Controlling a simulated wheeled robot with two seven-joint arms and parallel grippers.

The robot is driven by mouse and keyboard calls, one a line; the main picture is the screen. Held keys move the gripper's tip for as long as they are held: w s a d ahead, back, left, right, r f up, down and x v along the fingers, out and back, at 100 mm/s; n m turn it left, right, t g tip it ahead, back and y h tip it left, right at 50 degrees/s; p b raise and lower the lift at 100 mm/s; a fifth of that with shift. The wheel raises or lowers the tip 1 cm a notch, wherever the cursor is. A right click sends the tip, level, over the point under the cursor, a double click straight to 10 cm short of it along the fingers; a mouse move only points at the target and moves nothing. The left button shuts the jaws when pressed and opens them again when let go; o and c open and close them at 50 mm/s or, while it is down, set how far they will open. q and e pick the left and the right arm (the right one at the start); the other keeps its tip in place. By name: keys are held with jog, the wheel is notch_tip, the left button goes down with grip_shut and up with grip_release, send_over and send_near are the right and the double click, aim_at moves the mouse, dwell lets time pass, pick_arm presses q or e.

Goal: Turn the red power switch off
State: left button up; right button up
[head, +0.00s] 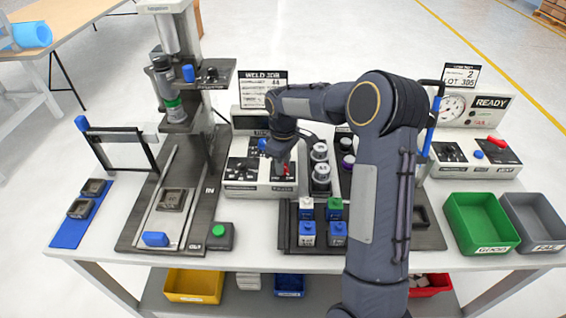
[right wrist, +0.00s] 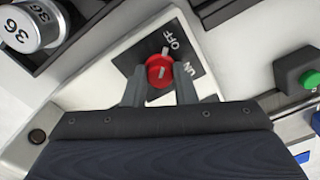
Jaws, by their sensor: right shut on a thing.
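The red power switch (right wrist: 160,72) is a round red knob on a black plate (right wrist: 140,52) marked OFF and ON. In the right wrist view it sits between the two fingers of my right gripper (right wrist: 160,88), which is shut on it. My left gripper is not in view.
Silver numbered cylinders (head: 320,171) stand right of the control box. A green button (head: 219,235) is in front left of it. Small white, green and blue blocks (head: 308,230) sit in a black tray in front. Another white box with a red lever (head: 496,141) stands at right.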

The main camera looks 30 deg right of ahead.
jog(key=shift+r+n, duration=0.1)
jog(key=shift+n, duration=0.2)
jog(key=o, duration=1)
jog(key=shift+r+b, duration=0.45)
jog(key=shift+r, duration=3.45)
jog(key=s+a+r+m+t+y, duration=0.1)
jog(key=s+a+r+m+t, duration=0.2)
jog(key=s, duration=0.8)
jog(key=s+a+r+m+t+y, duration=0.1)
jog(key=s+a+r+m+y, duration=0.2)
jog(key=s, duration=0.7)
jog(key=s+a+f+m+t, duration=0.1)
jog(key=s+a+f+m, duration=0.1)
jog(key=s+a, duration=0.3)
jog(key=s+f, duration=0.1)
jog(key=s, duration=0.2)
jog(key=shift+s+a+f+m+t, duration=0.25)
jog(key=shift+a+f+m+t, duration=0.05)
jog(key=shift+f, duration=0.1)
